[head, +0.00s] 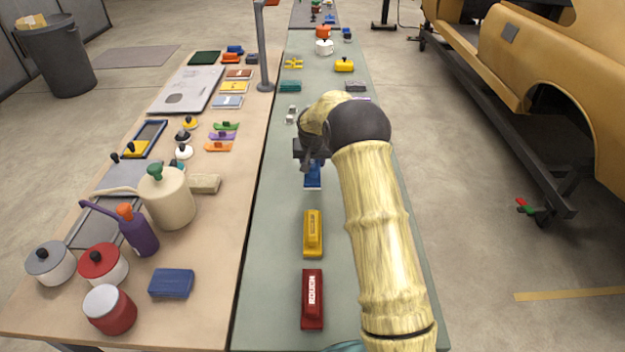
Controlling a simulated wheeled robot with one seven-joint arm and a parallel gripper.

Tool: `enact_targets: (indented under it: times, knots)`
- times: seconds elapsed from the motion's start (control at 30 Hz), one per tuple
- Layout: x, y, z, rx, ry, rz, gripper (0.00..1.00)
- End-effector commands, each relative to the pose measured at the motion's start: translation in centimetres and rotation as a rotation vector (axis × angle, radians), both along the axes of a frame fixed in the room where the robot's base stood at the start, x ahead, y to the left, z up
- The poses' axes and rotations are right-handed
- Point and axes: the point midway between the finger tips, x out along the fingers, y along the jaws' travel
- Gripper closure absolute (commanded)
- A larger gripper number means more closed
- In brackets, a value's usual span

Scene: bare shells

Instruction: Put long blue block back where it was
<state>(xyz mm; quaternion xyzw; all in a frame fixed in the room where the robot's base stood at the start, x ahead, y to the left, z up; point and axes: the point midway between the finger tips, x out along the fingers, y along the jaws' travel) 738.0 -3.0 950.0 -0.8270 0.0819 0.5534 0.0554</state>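The long blue block (313,181) lies on the green table top, in line with a yellow block (313,233) and a red block (312,299) nearer to me. My gripper (308,163) is at the far end of the blue block, pointing down. My gripper and arm hide that far end. I cannot tell whether the fingers touch the block or are open or shut. A second, shorter and wider blue block (171,283) lies apart on the wooden table at the left.
The wooden table (215,300) holds a cream can (166,197), a purple bottle (137,231) and lidded pots. Small items lie farther back on the green table (270,230). Its left strip beside the blocks is clear.

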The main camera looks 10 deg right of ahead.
Motion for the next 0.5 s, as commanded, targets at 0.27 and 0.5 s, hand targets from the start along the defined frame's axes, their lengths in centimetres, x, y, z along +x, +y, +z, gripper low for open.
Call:
enact_targets:
  times: [0.27,0.5]
  knots:
    - [0.0,0.0,-2.8,0.0,-0.002,0.0,0.73]
    - [0.0,0.0,-2.9,-0.001,-0.001,0.001,0.73]
